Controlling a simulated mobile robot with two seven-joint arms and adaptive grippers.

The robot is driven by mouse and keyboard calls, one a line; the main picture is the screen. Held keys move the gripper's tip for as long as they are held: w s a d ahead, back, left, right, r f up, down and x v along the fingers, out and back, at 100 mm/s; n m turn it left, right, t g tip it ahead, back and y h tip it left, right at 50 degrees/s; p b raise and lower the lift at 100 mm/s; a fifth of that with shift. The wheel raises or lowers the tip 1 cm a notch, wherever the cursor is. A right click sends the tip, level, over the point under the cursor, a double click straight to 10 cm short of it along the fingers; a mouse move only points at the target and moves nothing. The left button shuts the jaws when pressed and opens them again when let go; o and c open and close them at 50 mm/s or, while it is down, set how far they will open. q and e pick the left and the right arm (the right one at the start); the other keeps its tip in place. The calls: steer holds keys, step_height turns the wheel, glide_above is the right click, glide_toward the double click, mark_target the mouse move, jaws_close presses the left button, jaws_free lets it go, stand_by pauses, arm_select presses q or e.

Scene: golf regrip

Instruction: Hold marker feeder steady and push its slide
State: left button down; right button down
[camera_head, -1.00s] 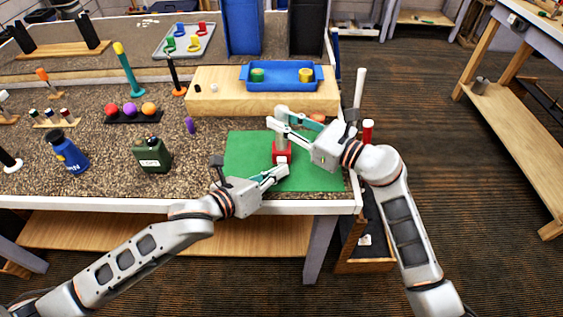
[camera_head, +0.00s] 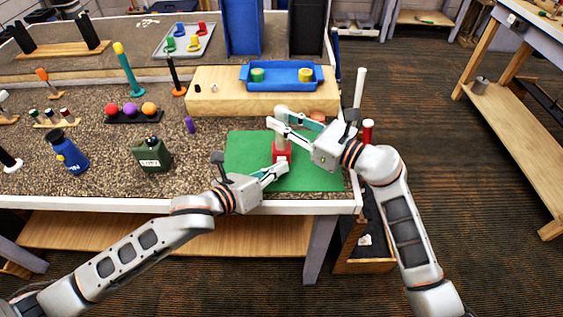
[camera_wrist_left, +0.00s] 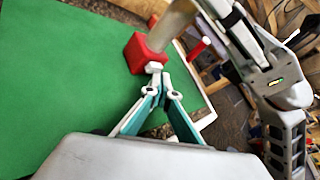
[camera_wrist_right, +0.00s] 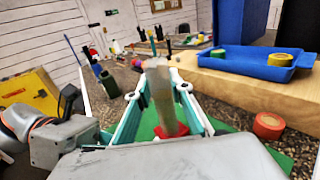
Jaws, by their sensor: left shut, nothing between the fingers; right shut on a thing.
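The marker feeder has a red base (camera_head: 281,154) and an upright pale tube (camera_wrist_right: 160,92). It stands on the green mat (camera_head: 238,150). My right gripper (camera_head: 280,117) is shut on the upper tube, one finger on each side in the right wrist view. My left gripper (camera_head: 284,167) is shut and empty, low at the near side of the base. In the left wrist view, the red base (camera_wrist_left: 140,50) has a small white piece (camera_wrist_left: 153,67), apparently the slide, just ahead of my left fingertips (camera_wrist_left: 160,80). I cannot tell whether they touch.
A wooden block (camera_head: 220,102) with a blue tray (camera_head: 283,85) stands behind the mat. A green canister (camera_head: 152,157) and a blue bottle (camera_head: 68,153) stand left. The table's front edge (camera_head: 335,207) is close to my left arm.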

mark_target(278, 200)
arm_select(q)
steer(key=shift+w, duration=0.3)
steer(key=shift+s, duration=0.1)
stand_by(0.4)
steer(key=shift+s, duration=1.25)
steer(key=shift+s, duration=2.5)
arm_select(e)
steer(key=c, duration=1.7)
jaws_free()
